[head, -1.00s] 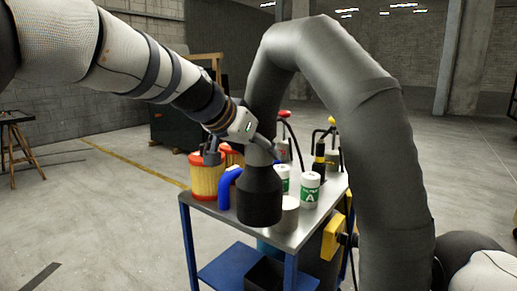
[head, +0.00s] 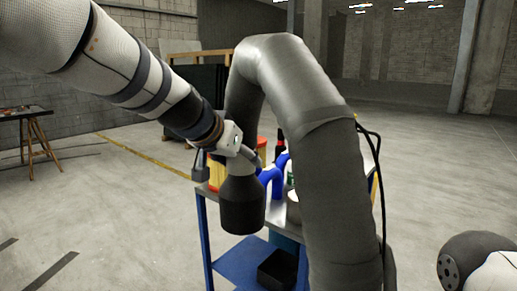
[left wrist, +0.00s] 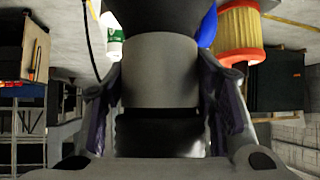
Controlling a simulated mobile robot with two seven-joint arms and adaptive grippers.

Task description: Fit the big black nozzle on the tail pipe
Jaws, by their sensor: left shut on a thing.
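The big black nozzle (head: 242,205) hangs mouth down at the end of a thick grey hose (head: 290,65), which arches up and comes down at the right. My left gripper (head: 228,162) is shut around the grey neck just above the black part. In the left wrist view, the fingers (left wrist: 160,95) stand on both sides of the grey collar (left wrist: 160,70), and part of the black nozzle (left wrist: 160,14) shows at the top edge. The tail pipe is not seen in these frames. My right gripper is not in view.
A metal-topped cart with blue legs (head: 206,240) stands behind the nozzle, partly hidden by the hose. It bears a yellow-red filter (head: 216,177), blue pipe (head: 270,178) and cans. A dark table (head: 25,113) stands far left.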

